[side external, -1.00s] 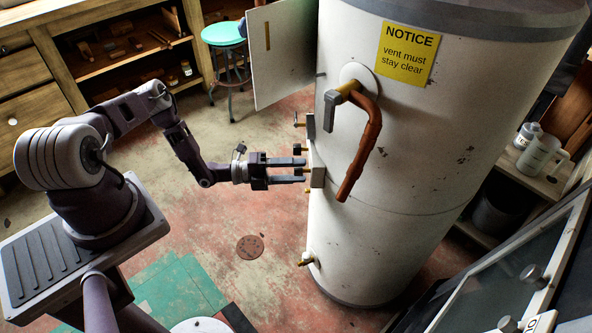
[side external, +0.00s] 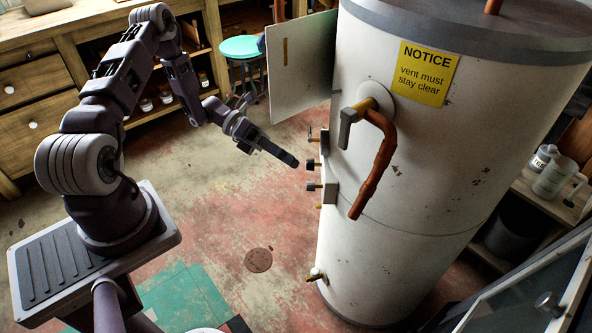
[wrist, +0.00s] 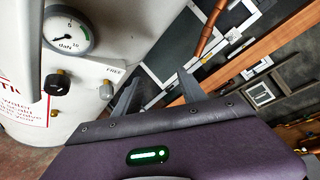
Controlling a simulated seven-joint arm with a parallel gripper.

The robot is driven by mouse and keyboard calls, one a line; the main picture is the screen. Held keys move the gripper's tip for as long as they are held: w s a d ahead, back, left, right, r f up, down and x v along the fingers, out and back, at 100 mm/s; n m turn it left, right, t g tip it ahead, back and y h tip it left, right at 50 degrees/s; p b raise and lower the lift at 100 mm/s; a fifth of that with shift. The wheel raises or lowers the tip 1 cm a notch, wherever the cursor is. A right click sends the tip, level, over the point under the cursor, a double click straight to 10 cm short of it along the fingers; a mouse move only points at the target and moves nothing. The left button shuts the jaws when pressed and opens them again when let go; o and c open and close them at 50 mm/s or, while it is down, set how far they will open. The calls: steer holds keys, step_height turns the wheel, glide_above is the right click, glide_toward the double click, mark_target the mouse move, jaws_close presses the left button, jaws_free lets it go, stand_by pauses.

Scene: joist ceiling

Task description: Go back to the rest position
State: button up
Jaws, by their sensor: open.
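My gripper (side external: 284,155) hangs in free air to the left of the white tank (side external: 420,150) in the side view, apart from it. Its fingers point toward the tank, angled down and to the right. In the wrist view my gripper (wrist: 158,88) has two fingers spread apart with nothing between them. My arm is folded up, with its elbow raised high above its base. The valve block with black knobs (side external: 311,163) on the tank's side is close to the fingertips but not touched.
An open white door panel (side external: 300,70) stands out from the tank. A copper pipe (side external: 375,170) curves down its front. A dial gauge (wrist: 68,30) shows in the wrist view. A teal stool (side external: 240,47) and a wooden bench (side external: 60,60) are behind.

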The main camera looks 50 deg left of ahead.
steer(key=s+d+r+m+g+y, duration=0.3)
steer(key=s+d+r+m+y, duration=0.1)
steer(key=r+m, duration=0.5)
steer(key=s+d+r+m+g+y, duration=0.3)
steer(key=s+r+m, duration=0.1)
steer(key=r+m, duration=0.4)
steer(key=s+r+m+t+y, duration=0.6)
steer(key=s+r+m, duration=0.4)
steer(key=s+m, duration=0.4)
steer(key=shift+s+d+m+t+y, duration=0.2)
steer(key=shift+d+m+t+y, duration=0.2)
steer(key=shift+m+y, duration=0.25)
